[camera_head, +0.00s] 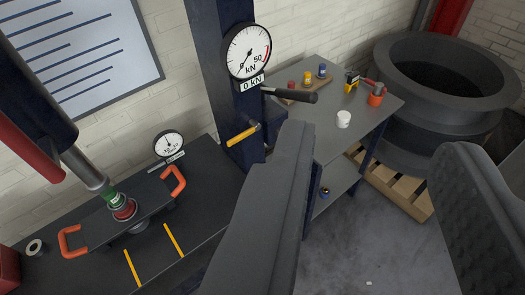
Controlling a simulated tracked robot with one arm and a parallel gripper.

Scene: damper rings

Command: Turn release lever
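A lever with a thick black handle (290,95) sticks out to the right from the dark blue column, just below the round kN dial (247,52). A shorter lever with a yellow handle (242,135) sits lower on the same column, pointing left and down. No label shows which is the release lever. My gripper (376,142) is open and empty, its two grey fingers wide apart. Its left finger stands just right of the column, with the tip below the black handle in the picture. A plate under the dial reads 0 kN.
At left, a metal ram (86,170) stands over a green and red stack (122,207) on a plate with orange handles (173,182). A small dial (168,145) stands behind. At right are a grey table (330,125) with small items, and large dark rings (445,80) on a pallet.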

